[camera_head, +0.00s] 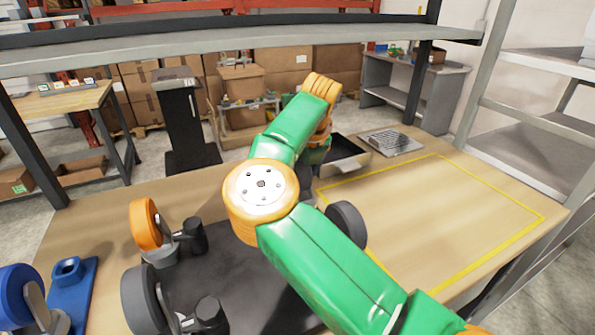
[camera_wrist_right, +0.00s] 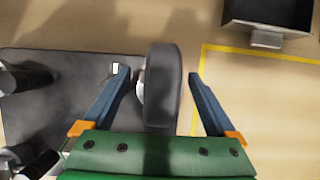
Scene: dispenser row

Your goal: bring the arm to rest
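My right arm (camera_head: 300,215), green with orange joints, reaches in from the lower right over the table in the head view. Its gripper is hidden there behind the arm. In the right wrist view my right gripper (camera_wrist_right: 158,76) is open. Its two blue-grey fingers stand on either side of a black roll (camera_wrist_right: 163,88), with gaps showing on both sides. Whether the fingers are above it or level with it, I cannot tell. The same roll seems to show partly behind the arm in the head view (camera_head: 347,222). My left gripper is not in view.
An orange-roll dispenser (camera_head: 147,226), a black-roll one (camera_head: 142,298) and a blue one (camera_head: 20,295) stand left of the arm. A dark tray (camera_head: 345,160) and a grey slotted plate (camera_head: 390,141) lie behind. The yellow-outlined area (camera_head: 440,215) is clear. A shelf beam (camera_head: 240,38) crosses above.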

